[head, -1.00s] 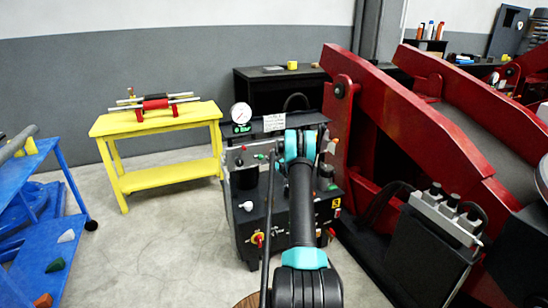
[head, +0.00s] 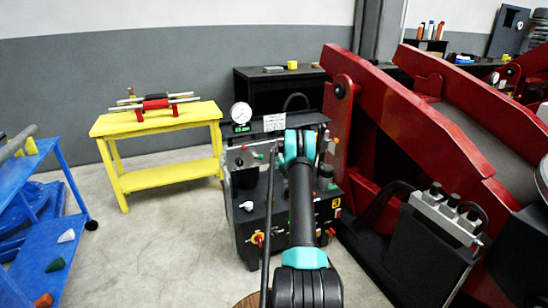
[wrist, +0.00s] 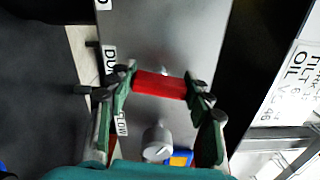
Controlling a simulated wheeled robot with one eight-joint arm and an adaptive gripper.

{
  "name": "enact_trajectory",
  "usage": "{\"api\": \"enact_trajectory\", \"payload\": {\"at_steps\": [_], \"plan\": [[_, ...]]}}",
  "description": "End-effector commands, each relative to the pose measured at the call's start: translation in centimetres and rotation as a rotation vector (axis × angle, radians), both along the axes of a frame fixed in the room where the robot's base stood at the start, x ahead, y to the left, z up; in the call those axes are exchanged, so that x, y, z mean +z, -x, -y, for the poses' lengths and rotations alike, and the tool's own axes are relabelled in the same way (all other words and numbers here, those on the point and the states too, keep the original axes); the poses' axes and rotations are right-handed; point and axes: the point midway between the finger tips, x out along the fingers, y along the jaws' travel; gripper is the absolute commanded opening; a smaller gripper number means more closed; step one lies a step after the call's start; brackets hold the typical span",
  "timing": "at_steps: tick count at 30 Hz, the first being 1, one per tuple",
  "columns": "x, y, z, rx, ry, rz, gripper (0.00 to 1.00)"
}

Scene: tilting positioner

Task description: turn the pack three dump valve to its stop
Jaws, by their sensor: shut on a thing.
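A red valve handle (wrist: 160,86) lies crosswise between the fingertips of my gripper (wrist: 159,89) in the wrist view. My gripper is shut on it, with a green finger at each end. The handle is in front of a grey metal panel (wrist: 165,35). A partly hidden label beginning "DU" (wrist: 109,58) stands to its left. In the head view, the black pack (head: 250,222) with a yellow "3" tag (head: 335,203) stands in the middle. My arm covers the handle and gripper there.
A grey knob (wrist: 157,141) sits below the handle. A gauge (head: 241,113) with a green readout tops the pack. The red positioner frame (head: 400,110) stands close on the right. A yellow bench (head: 150,124) and blue rack (head: 30,180) are left, with open floor between.

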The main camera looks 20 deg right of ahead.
Motion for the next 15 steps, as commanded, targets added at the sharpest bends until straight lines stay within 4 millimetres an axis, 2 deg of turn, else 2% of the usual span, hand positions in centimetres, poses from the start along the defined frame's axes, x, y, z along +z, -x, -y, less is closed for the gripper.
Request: {"api": "enact_trajectory", "payload": {"at_steps": [6, 15], "plan": [[-0.08, 0.02, -0.08, 0.001, 0.115, 0.004, 0.22], [-0.09, 0.03, -0.11, 0.002, 0.185, 0.006, 0.22]]}}
